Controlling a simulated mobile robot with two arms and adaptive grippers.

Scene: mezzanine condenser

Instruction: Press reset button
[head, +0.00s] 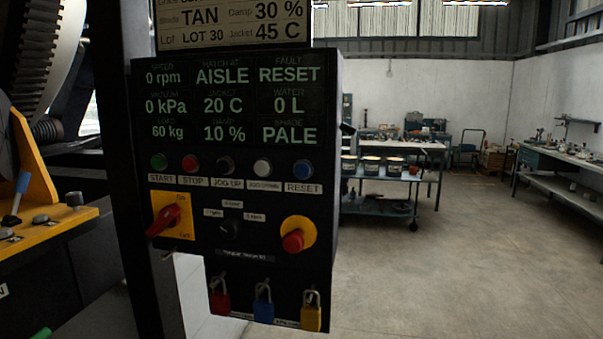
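The reset button (303,170) is a blue round button at the right end of the button row on a black control panel (190,237). A white RESET label (304,188) sits just under it. To its left are the white jog-down button (262,167), the dark jog-up button (225,165), the red stop button (190,163) and the green start button (159,161). The display (233,103) above shows FAULT RESET at its upper right. Neither of my grippers is in the head view.
Below the buttons are a red rotary switch (165,220) on a yellow plate and a red mushroom button (293,242). Red, blue and yellow padlocks (311,312) hang beneath. A yellow-edged machine stands left. A blue cart (385,185) stands behind; open concrete floor (470,270) lies right.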

